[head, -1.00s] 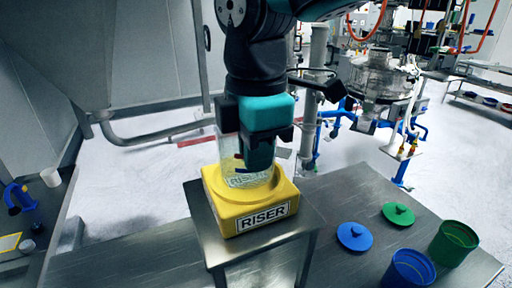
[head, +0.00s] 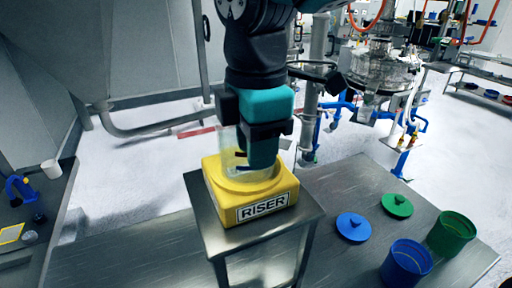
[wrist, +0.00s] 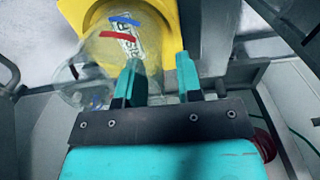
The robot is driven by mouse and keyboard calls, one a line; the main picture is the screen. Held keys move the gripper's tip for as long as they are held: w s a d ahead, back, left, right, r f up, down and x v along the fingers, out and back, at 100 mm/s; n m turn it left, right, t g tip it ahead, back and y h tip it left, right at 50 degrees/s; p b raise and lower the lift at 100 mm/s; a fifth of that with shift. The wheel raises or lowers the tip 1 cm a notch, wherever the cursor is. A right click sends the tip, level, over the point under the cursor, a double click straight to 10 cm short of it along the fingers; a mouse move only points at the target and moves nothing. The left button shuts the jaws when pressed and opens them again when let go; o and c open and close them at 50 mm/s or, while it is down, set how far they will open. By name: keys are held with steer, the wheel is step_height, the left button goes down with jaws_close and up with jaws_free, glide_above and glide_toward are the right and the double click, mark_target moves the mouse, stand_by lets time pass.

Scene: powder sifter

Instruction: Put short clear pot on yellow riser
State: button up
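The short clear pot (head: 232,152) shows at the yellow riser (head: 267,209), with its lower part over the round recess. I cannot tell for sure that its base rests flat. In the wrist view the clear pot (wrist: 92,62) has a red and a blue mark, and the yellow riser (wrist: 172,22) lies behind it. My gripper (head: 262,163) is above the riser, at the right side of the pot, and hides part of it. In the wrist view my gripper (wrist: 159,76) has its fingers apart; the left finger overlaps the pot and the right one is clear of it.
The riser stands on a small metal stand (head: 262,243). On the metal table to the right are a blue lid (head: 353,227), a green lid (head: 397,205), a blue container (head: 406,265) and a green container (head: 452,233). A white cup (head: 51,169) stands at the far left.

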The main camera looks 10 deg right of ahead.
step_height(320, 180, up, 7)
steer(key=shift+s+b, duration=0.1)
steer(key=shift+b, duration=0.35)
steer(key=shift+f, duration=0.1)
